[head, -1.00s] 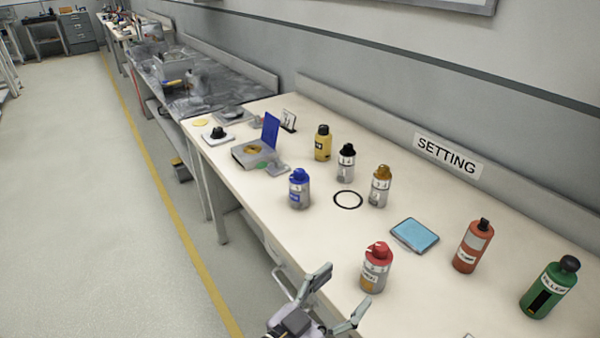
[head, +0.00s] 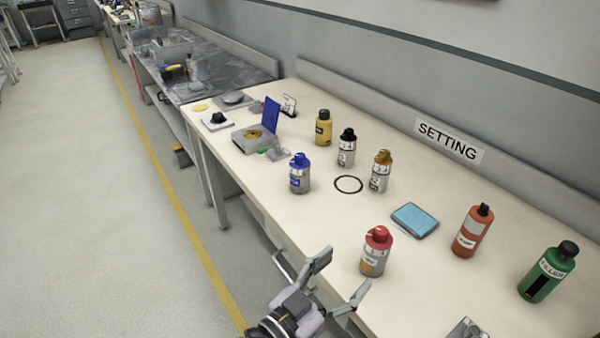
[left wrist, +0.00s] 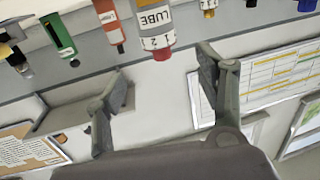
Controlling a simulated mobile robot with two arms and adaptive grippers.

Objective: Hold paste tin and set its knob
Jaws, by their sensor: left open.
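Several grey tins with coloured knobs stand upright on the table (head: 335,225): one blue-capped (head: 300,174), one black-capped (head: 346,149), one gold-capped (head: 380,172) and one red-capped (head: 375,252). Their labels are too small in the head view to tell which is the paste tin. In the left wrist view the red-capped tin (left wrist: 155,28) shows upside down and reads LUBE, with marks 1 and 2. My left gripper (head: 346,268) is open and empty by the table's front edge, just short of the red-capped tin; its fingers (left wrist: 163,70) also show in the wrist view. My right gripper is out of view.
A black ring (head: 348,184) lies amid the tins. A blue pad (head: 415,220), an orange bottle (head: 472,231) and a green FILLER bottle (head: 548,272) stand to the right. A yellow bottle (head: 323,128) and an open blue-lidded box (head: 254,139) are at the far end.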

